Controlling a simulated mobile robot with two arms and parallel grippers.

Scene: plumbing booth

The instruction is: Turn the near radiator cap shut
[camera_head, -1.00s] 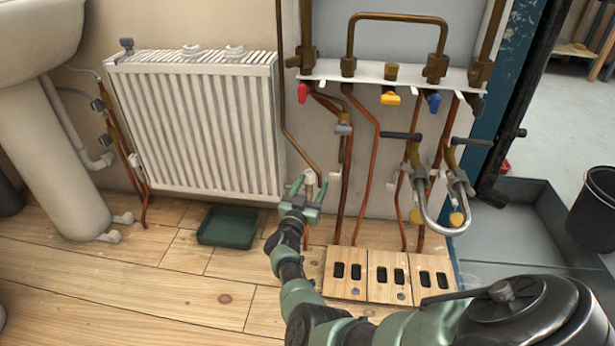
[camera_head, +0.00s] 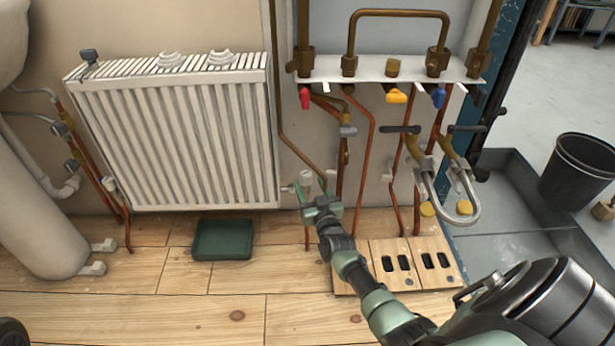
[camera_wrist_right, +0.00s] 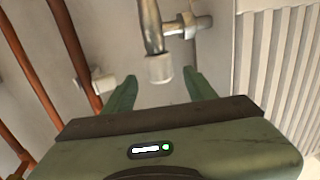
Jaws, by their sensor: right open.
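The near radiator cap (camera_head: 306,178) is a small white cap on the valve at the radiator's lower right corner. In the right wrist view the cap (camera_wrist_right: 159,69) hangs at the end of a metal valve body (camera_wrist_right: 150,28). My right gripper (camera_head: 317,192) is open, close to the cap. In the wrist view its two green fingertips (camera_wrist_right: 160,78) stand on either side of the cap, with gaps on both sides. I cannot tell how deep the cap lies between them. The white radiator (camera_head: 180,145) stands on the left. My left gripper is out of view.
Copper pipes (camera_head: 365,160) run just right of the valve below a manifold shelf (camera_head: 375,70). Wooden floor boxes (camera_head: 430,262) lie below. A green tray (camera_head: 222,240) sits on the floor under the radiator. A black bucket (camera_head: 578,170) stands far right.

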